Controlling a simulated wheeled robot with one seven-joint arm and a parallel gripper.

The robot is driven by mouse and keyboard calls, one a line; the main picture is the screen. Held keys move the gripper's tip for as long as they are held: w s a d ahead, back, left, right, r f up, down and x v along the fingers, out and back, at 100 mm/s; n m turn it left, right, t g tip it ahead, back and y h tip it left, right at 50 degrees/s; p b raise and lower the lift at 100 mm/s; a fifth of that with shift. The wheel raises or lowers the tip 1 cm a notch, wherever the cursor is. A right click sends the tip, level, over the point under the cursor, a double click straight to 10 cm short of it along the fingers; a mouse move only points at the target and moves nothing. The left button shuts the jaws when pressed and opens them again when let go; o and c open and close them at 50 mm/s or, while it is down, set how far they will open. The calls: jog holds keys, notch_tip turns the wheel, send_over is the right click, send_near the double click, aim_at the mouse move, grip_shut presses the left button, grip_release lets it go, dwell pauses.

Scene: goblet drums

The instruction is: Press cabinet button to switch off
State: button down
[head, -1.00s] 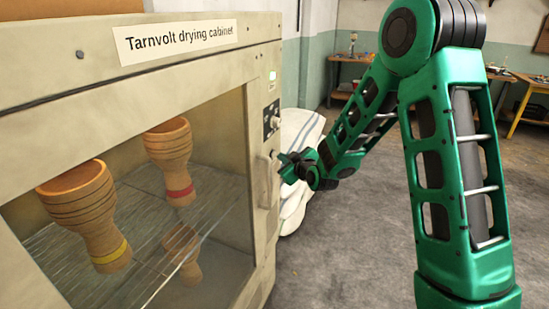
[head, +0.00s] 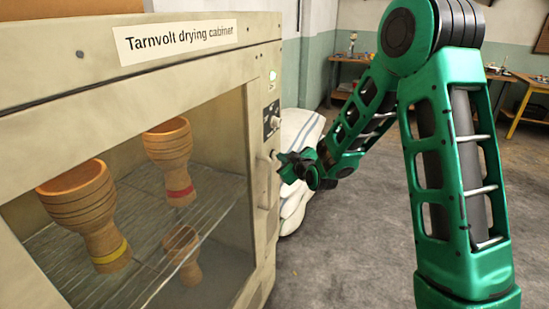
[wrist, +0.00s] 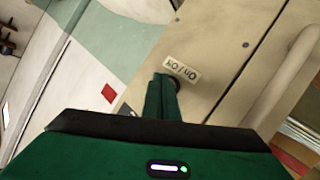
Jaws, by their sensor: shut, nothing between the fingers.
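The drying cabinet (head: 180,70) stands at the left with its glass door shut. Its narrow right-hand front panel carries a small green-lit indicator (head: 272,75) and a dark plate with a knob (head: 272,121). In the wrist view, an ON/OFF label (wrist: 182,70) appears upside down on the cabinet panel, beside a dark round button (wrist: 174,82) partly hidden by my fingertips. My gripper (head: 280,157) is shut and empty, its tips at the panel below the knob. It also shows in the wrist view (wrist: 161,88), at the button. I cannot tell whether the tips touch or press it.
A pale bar handle (wrist: 285,85) stands out from the cabinet near my gripper. Goblet drums (head: 78,200) stand inside behind the glass. White sacks (head: 298,135) lie beyond the cabinet. The grey floor (head: 345,250) is clear between cabinet and arm.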

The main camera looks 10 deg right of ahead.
jog(key=shift+w+a, duration=0.15)
jog(key=shift+a, duration=0.15)
jog(key=shift+s+d, duration=0.3)
jog(key=shift+d, duration=0.05)
dwell(0.4)
jog(key=s+d, duration=0.3)
jog(key=d, duration=0.2)
jog(key=shift+s, duration=0.3)
dwell(0.4)
